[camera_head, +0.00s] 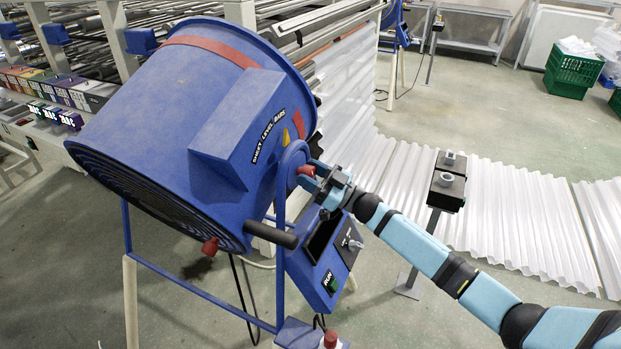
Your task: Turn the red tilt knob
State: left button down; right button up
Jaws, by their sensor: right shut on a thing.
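A large blue drum-shaped machine (190,110) stands tilted on a blue frame at the left and centre. The red tilt knob (306,170) sits on the side pivot of the drum, at the top of the blue support. My right gripper (314,174) reaches in from the right and is shut on the red knob, its fingers covering part of it. Another red knob (210,246) shows at the drum's lower front edge. My left gripper is not in view.
A blue control box (325,262) with a green button hangs just below my right gripper. A black handle (271,234) juts out near it. A black post-mounted box (447,182) stands to the right. White corrugated sheets (505,215) lie behind my arm.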

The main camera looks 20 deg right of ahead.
jog(key=n+g, duration=0.1)
jog(key=n, duration=0.1)
jog(key=shift+f+n+y+b, duration=0.1)
jog(key=shift+n+y+b, duration=0.2)
jog(key=shift+n+b, duration=0.1)
jog(key=n+g, duration=0.1)
jog(key=n, duration=0.1)
jog(key=shift+n+y+b, duration=0.3)
jog(key=shift+y, duration=0.1)
jog(key=n+g, duration=0.2)
jog(key=n, duration=0.1)
jog(key=shift+n+b, duration=0.3)
jog(key=shift+b, duration=0.1)
jog(key=n+g, duration=0.2)
jog(key=n, duration=0.3)
jog(key=shift+b, duration=0.35)
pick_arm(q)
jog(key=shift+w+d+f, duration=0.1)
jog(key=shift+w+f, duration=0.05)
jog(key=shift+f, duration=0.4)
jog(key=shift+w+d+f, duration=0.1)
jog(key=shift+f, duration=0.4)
pick_arm(e)
jog(key=shift+n+g+h, duration=0.3)
jog(key=shift+n+g, duration=0.3)
jog(key=shift+n, duration=1.1)
jog(key=o, duration=0.9)
